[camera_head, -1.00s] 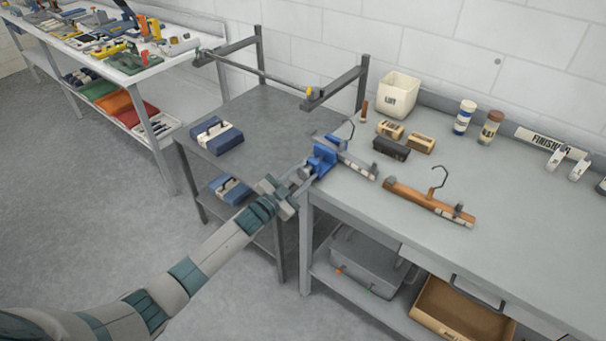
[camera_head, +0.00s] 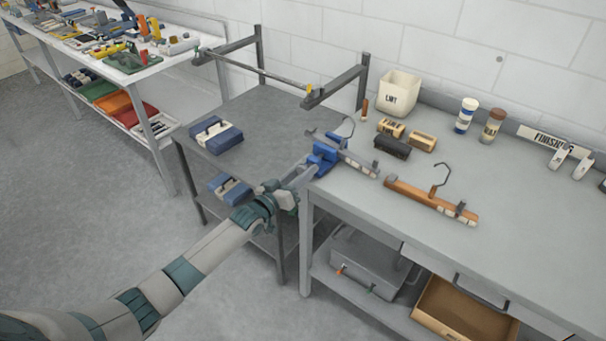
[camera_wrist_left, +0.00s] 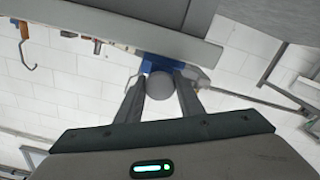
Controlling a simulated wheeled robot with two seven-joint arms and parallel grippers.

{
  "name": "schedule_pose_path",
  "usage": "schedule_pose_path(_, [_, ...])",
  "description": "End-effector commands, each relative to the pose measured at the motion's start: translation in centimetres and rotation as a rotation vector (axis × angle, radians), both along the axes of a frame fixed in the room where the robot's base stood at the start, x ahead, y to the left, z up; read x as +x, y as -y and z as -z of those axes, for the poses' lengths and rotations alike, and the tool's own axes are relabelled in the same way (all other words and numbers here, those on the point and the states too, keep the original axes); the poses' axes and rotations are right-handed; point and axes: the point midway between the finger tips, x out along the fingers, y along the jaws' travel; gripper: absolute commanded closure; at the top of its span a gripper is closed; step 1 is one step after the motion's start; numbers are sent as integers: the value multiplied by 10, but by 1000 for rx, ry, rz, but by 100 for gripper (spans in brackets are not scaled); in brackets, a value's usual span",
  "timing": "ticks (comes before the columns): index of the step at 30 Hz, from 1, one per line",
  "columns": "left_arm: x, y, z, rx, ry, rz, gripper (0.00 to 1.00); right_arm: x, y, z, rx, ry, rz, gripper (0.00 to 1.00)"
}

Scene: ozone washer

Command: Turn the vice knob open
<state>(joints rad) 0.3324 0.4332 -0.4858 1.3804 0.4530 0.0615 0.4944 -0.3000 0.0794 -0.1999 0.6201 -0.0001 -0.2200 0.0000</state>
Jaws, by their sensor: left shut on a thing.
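The blue vice (camera_head: 323,154) is fixed at the left front corner of the grey workbench, with a hanger-like piece with a hook lying across its top. In the left wrist view the vice (camera_wrist_left: 150,65) shows behind its round grey knob (camera_wrist_left: 160,87). My left gripper (camera_head: 308,174) reaches the front of the vice from the lower left. In the left wrist view its two fingers (camera_wrist_left: 161,80) stand on both sides of the knob and are shut on it. In the head view the fingers hide the knob. My right gripper is not in view.
A wooden hanger (camera_head: 425,198) lies on the workbench (camera_head: 520,225) right of the vice. Brushes or blocks (camera_head: 392,146) and a white bin (camera_head: 398,92) stand behind.

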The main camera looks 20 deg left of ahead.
Motion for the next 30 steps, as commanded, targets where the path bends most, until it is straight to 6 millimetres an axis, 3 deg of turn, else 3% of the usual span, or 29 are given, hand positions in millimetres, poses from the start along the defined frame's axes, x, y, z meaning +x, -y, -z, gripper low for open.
schedule_pose_path(30, [-1,0,4,-906,-332,-1,88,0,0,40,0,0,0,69])
